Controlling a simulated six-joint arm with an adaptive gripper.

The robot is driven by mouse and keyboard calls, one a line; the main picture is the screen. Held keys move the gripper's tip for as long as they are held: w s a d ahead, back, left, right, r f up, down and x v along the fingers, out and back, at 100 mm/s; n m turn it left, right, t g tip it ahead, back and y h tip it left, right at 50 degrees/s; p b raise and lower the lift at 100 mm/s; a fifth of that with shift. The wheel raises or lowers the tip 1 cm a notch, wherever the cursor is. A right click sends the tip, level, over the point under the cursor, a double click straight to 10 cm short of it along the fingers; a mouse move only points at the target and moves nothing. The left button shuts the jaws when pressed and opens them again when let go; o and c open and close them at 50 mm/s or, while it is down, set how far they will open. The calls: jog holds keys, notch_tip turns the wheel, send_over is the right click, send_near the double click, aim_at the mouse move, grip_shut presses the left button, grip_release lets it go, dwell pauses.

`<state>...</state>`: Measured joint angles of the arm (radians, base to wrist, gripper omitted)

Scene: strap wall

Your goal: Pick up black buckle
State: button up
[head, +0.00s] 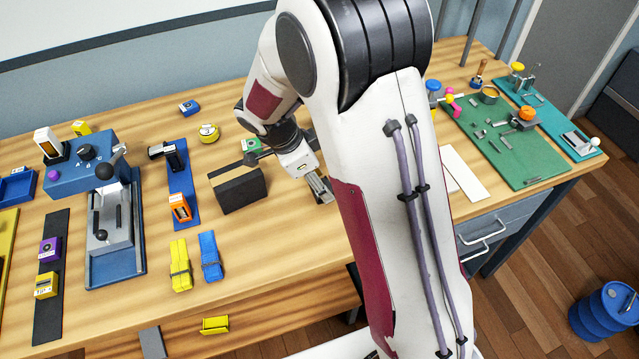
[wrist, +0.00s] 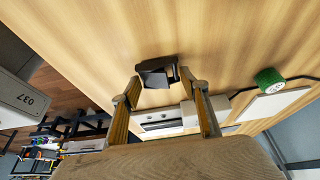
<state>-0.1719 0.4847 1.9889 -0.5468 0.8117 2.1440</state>
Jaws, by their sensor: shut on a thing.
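My gripper (head: 320,188) reaches down over the middle of the table, right of a dark box, in the head view. In the wrist view my gripper (wrist: 161,80) has its two fingers on either side of a small black buckle (wrist: 157,70). The fingers are shut on it at their tips. The buckle is dark and blocky, with a raised edge at its right. In the head view I cannot make the buckle out at the fingertips. Whether it touches the wood or hangs just above it is unclear.
The dark box (head: 238,190) stands left of my gripper. Yellow (head: 180,264) and blue (head: 210,256) straps lie nearer the front. A blue-based press (head: 88,170) stands at left. A green mat (head: 500,140) with small parts lies at right. Bare wood surrounds the gripper's front side.

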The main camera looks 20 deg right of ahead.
notch_tip(320, 180, up, 2)
jog(key=shift+r, duration=0.15)
jog(key=shift+s, duration=0.25)
jog(key=s, duration=1.7)
jog(key=shift+s, duration=0.25)
